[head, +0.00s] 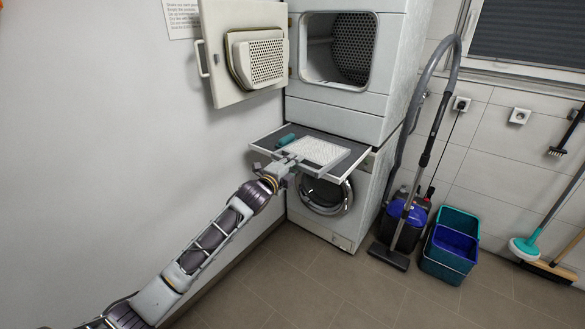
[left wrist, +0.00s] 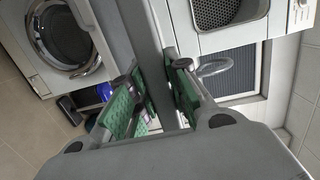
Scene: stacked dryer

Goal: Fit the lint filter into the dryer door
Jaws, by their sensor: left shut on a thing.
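The lint filter (head: 319,151) is a flat, pale mesh panel with a light frame. It lies level at the pull-out shelf (head: 263,142) between the two machines; I cannot tell whether it touches the shelf. My left gripper (head: 287,167) is shut on the filter's near left edge. In the left wrist view, the green-padded fingers (left wrist: 158,98) stand on both sides of a grey strip. The dryer door (head: 222,72) hangs open at the upper left, with a raised, perforated inner panel (head: 266,61) facing out. My right gripper is not in view.
The dryer (head: 350,103) stands on the washing machine (head: 334,229), its drum opening uncovered. A teal object (head: 286,139) lies on the shelf behind the filter. A vacuum cleaner (head: 404,214) and buckets (head: 452,242) stand to the right. A wall is close on the left.

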